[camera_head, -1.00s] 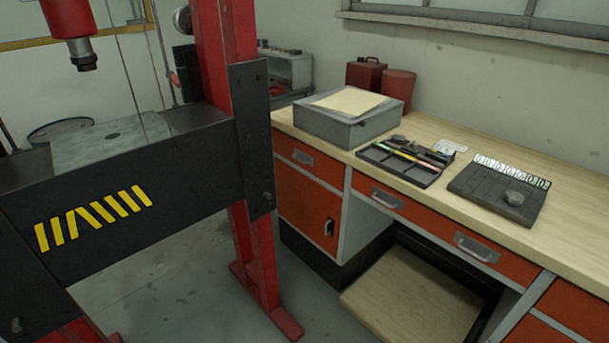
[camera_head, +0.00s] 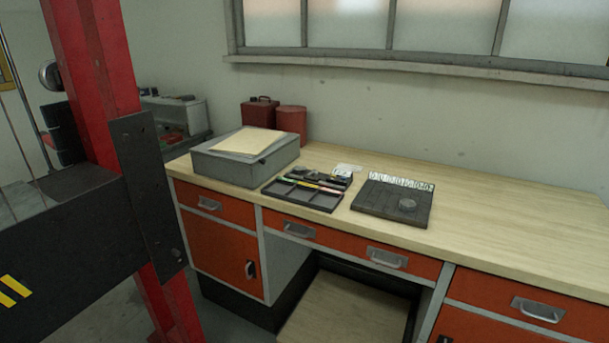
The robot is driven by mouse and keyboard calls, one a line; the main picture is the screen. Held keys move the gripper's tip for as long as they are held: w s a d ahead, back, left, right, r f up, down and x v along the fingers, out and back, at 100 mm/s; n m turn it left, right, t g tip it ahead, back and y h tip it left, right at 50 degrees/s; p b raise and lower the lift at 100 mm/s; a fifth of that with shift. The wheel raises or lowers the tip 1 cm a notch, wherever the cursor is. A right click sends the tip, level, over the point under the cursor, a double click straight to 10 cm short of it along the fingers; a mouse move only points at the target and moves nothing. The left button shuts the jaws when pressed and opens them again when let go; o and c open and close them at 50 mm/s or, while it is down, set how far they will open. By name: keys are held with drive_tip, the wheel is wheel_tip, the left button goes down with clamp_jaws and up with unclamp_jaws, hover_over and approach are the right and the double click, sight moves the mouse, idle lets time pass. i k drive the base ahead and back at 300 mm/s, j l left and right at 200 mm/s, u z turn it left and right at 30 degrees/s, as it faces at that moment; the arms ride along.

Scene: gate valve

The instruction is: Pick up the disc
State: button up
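A row of white numbered or ringed labels (camera_head: 400,181) runs along the tray's back edge. My gripper is not in view, and no part of my arm shows near the disc.
The wooden benchtop (camera_head: 500,225) is clear right of the tray. Left of it are a dark organizer (camera_head: 300,197) with pens, a grey box (camera_head: 235,165) with papers, and red cans (camera_head: 291,121). A red and black press frame (camera_head: 95,60) stands at the left.

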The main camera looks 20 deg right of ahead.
sight(299, 169)
drive_tip(key=i+l+z, duration=0.35)
drive_tip(key=i, duration=0.5)
drive_tip(key=i+j+z, duration=0.1)
drive_tip(key=i+z, duration=0.3)
drive_tip(key=i, duration=0.4)
